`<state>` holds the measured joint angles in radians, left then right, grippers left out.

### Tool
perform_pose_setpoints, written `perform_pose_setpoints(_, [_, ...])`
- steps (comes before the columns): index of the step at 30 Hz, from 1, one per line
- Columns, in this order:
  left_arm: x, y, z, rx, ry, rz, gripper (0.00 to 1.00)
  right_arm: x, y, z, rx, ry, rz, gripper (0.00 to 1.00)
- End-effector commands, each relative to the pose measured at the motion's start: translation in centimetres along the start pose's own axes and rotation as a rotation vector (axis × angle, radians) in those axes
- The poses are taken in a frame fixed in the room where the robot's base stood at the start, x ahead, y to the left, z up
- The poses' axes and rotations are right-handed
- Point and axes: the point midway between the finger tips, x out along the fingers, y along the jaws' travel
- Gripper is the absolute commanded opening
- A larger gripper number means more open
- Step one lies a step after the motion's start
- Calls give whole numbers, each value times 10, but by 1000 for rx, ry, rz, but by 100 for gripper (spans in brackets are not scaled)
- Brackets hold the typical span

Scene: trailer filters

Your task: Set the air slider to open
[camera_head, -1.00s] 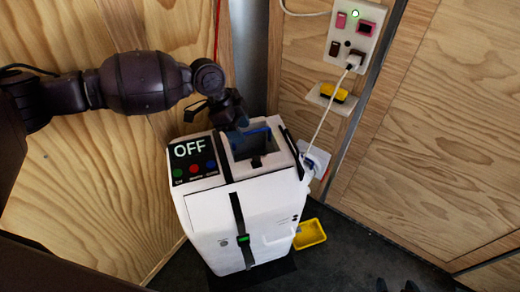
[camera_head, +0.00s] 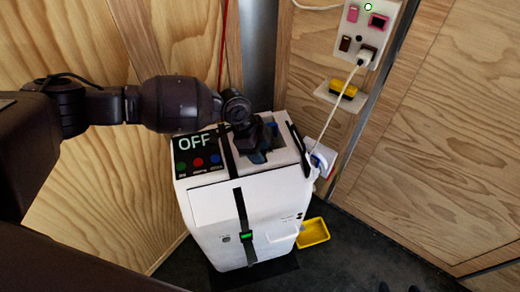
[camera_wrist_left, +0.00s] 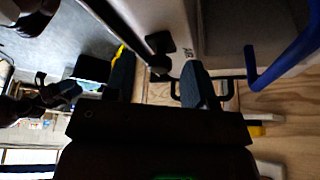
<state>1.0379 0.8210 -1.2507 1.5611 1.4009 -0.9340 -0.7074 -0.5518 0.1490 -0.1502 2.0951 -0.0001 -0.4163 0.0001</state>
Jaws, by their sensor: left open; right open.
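The white machine (camera_head: 250,205) stands upright, with a black panel (camera_head: 195,155) reading OFF on its top left. My left gripper (camera_head: 258,143) is over the recess in the machine's top, and its fingers are hard to make out there. In the left wrist view my left gripper (camera_wrist_left: 158,72) is open, with its two dark fingers apart. A small black knob-like part (camera_wrist_left: 160,42) on a white surface shows by the gap between the fingers. I cannot tell whether it is the air slider. The slider's setting is not readable. My right gripper is not in view.
A wall panel (camera_head: 388,14) with switches and a plugged white cable (camera_head: 335,105) is at the right. A yellow tray (camera_head: 313,232) lies on the floor right of the machine. A blue bar (camera_wrist_left: 285,50) shows in the left wrist view. Dark floor is free at front right.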

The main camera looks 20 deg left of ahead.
Motion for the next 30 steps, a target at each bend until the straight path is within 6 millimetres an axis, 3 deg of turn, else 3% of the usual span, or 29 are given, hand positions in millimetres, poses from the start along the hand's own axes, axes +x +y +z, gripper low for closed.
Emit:
perform_pose_setpoints(9, [1,0,0,0,0,-1,49,0,0,1,0,-2,0,61])
perform_pose_setpoints(19, [1,0,0,0,0,-1,0,1,0,5,0,-9,0,61])
perform_pose_setpoints(26, [4,-2,-4,1,1,1,0,2,0,8,0,-14,0,61])
perform_pose_setpoints(30, [16,-13,-22,2,3,5,0,4,-2,18,0,-30,-3,61])
